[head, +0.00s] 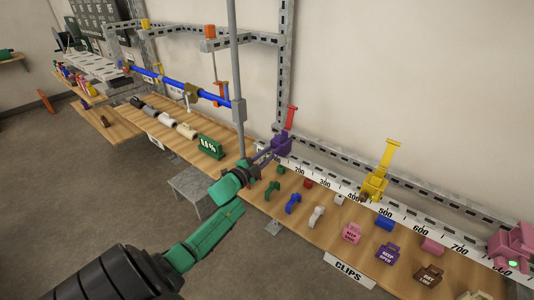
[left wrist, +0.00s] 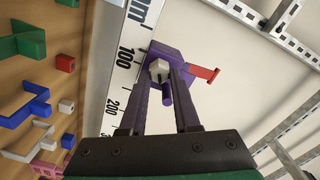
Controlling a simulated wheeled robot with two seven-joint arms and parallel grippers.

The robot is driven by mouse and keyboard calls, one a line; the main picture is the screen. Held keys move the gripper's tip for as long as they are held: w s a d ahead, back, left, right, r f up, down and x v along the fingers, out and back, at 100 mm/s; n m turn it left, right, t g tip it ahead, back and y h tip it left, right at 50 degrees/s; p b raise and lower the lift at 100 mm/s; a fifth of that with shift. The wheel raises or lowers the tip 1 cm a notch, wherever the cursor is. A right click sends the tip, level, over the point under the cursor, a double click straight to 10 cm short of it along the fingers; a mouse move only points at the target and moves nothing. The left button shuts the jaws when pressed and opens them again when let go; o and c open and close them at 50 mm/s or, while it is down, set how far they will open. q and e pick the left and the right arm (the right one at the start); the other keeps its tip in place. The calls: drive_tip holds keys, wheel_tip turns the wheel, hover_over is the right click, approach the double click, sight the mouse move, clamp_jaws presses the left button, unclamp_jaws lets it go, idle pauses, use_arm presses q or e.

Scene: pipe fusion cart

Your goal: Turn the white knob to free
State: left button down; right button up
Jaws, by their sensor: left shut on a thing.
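The white knob (left wrist: 158,70) is a small faceted piece on the front of a purple block (left wrist: 178,60). The two dark fingers of my left gripper (left wrist: 159,78) reach up to the knob, one on each side, and are shut on it. In the head view the left gripper (head: 267,154) meets the purple block (head: 283,143) on the rail behind the board. The knob itself is hidden or too small to tell there. A red lever (left wrist: 203,75) sticks out of the block and stands upright in the head view (head: 291,116). My right gripper is not in view.
A white numbered scale (head: 430,224) runs along the back of the wooden board. Yellow (head: 375,187) and pink (head: 510,245) blocks stand farther right. Several coloured clips and labelled tags, such as a purple tag (head: 388,252), lie on the board. A grey post (head: 236,75) rises left of the gripper.

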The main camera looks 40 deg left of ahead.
use_arm(q)
drive_tip(key=n+p, duration=0.1)
drive_tip(key=n, duration=0.3)
drive_tip(key=shift+n+p, duration=0.3)
drive_tip(key=shift+p, duration=0.1)
drive_tip(key=n+p, duration=0.1)
drive_tip(key=n, duration=0.3)
drive_tip(key=shift+a, duration=0.15)
drive_tip(key=shift+n, duration=0.3)
drive_tip(key=c, duration=0.6)
unclamp_jaws()
drive_tip(key=shift+c, duration=0.2)
drive_tip(key=shift+s, duration=0.15)
drive_tip(key=s, duration=1.4)
drive_tip(key=shift+s, duration=0.2)
